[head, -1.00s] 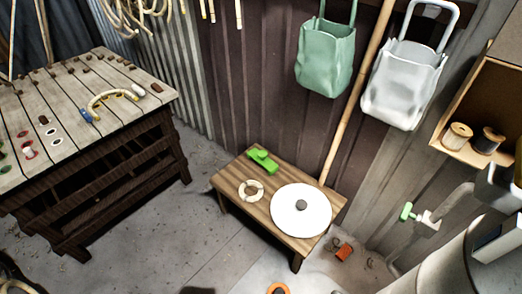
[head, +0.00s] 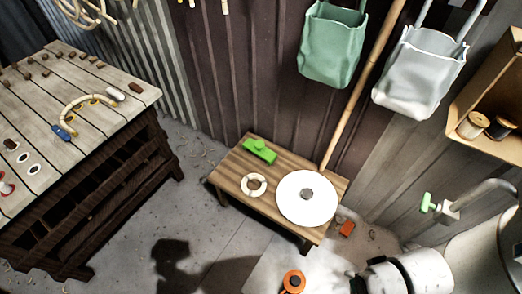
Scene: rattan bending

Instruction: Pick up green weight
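The green weight (head: 259,151) is a flat green block with a small raised knob. It lies on the low wooden table (head: 232,166), near the table's back left edge. A cream ring (head: 253,196) lies in front of it, and a large white disc (head: 308,209) with a grey centre lies to its right. Both are apart from the green weight, and nothing covers it. A white and dark part at the bottom right looks like my arm. My gripper's fingers do not show.
A workbench (head: 125,103) with a curved cane piece stands at the left. Green (head: 330,50) and white (head: 415,75) bags hang behind the low table, with a pole (head: 362,85) leaning beside them. An orange object (head: 293,281) lies in front. A green-handled tap (head: 428,203) is at right.

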